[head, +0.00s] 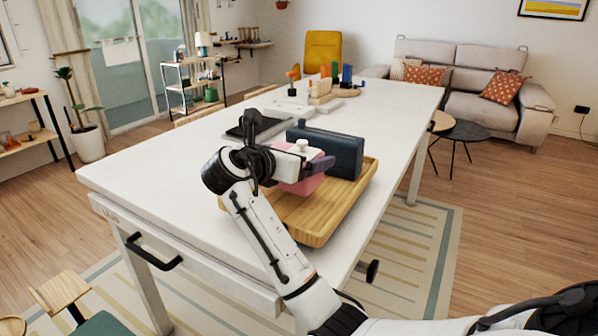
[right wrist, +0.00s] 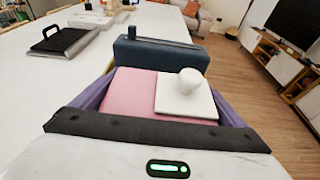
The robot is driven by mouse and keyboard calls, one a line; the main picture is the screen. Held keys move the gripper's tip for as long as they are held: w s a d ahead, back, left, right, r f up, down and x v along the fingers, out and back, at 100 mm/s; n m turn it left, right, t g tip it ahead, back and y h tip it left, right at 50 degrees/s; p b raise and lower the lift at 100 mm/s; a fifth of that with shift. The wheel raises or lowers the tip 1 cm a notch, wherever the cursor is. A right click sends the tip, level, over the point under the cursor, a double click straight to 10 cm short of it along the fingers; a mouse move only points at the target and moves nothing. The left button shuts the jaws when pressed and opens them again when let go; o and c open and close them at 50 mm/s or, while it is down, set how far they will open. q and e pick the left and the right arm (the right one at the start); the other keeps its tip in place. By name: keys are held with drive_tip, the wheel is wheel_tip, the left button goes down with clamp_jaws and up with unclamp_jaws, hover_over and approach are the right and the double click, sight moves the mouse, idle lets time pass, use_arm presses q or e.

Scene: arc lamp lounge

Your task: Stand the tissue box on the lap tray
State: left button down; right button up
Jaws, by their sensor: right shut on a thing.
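The tissue box is pink with a white square top and a round white knob; it shows in the head view (head: 300,187) and the right wrist view (right wrist: 135,90). My right gripper (head: 297,166) is shut on it, with a purple finger on each side (right wrist: 160,105). The box is upright over the wooden lap tray (head: 318,236), towards its far left part. I cannot tell whether its base touches the tray, since the gripper and wrist hide part of it. The tray lies on the white table. My left gripper is not in view.
A dark blue radio-like box (head: 338,152) stands just behind the tissue box, apparently at the tray's far side. A black flat item with a handle (head: 255,125) lies on the table (head: 150,175) to the left. The tray's near part is clear.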

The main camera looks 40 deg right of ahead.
wheel_tip(320, 180, down, 4)
drive_tip(key=shift+r, duration=0.2)
drive_tip(key=o, duration=1)
drive_tip(key=shift+f, duration=0.1)
drive_tip(key=v, duration=1.2)
